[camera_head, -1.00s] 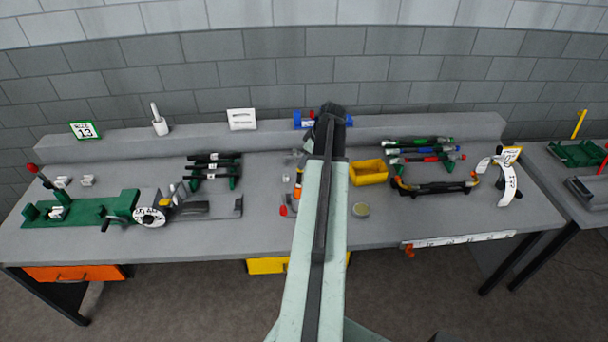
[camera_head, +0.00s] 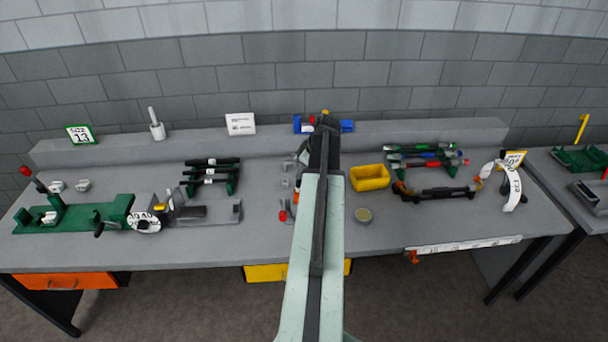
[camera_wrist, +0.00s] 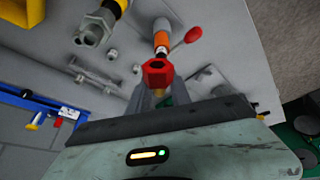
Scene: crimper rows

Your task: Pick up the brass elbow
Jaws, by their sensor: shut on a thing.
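In the wrist view my gripper (camera_wrist: 160,98) is shut on a small fitting with a red hexagonal end (camera_wrist: 157,71). In the head view my gripper (camera_head: 323,126) is at the far end of my arm, over the back of the bench. The held fitting cannot be made out clearly there.
An orange and white fitting with a red lever (camera_wrist: 192,34) lies beyond the held piece. Grey hex fittings (camera_wrist: 95,28) are near it. A blue tool (camera_head: 347,126) stands at the back ledge.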

